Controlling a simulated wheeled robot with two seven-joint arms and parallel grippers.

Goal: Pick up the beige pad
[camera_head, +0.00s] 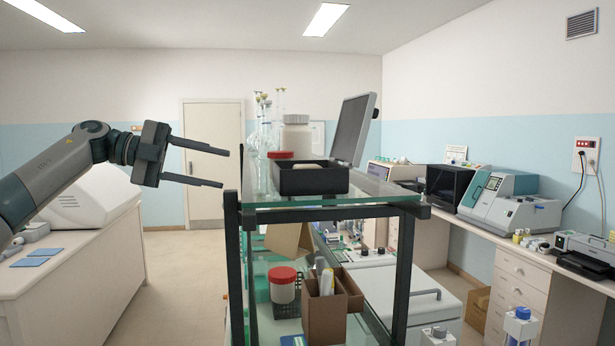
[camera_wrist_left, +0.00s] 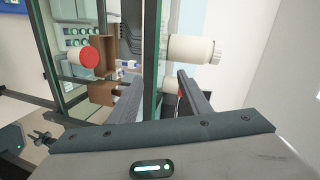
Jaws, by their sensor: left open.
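My left gripper (camera_head: 225,168) is open and empty, held in the air just left of the glass-topped shelf rack (camera_head: 330,198). Its two fingers point right toward the shelf and the black open box (camera_head: 308,180) on it. In the left wrist view the open fingers (camera_wrist_left: 162,78) show with a dark rack post and glass edge beyond them. My right gripper is not in view.
A white bottle (camera_head: 297,136), a red lid (camera_head: 280,155) and glassware (camera_head: 262,125) crowd the top shelf. A red-lidded jar (camera_head: 282,285) and brown box (camera_head: 325,312) stand below. Blue pads (camera_head: 30,262) lie on the left counter. Floor between is clear.

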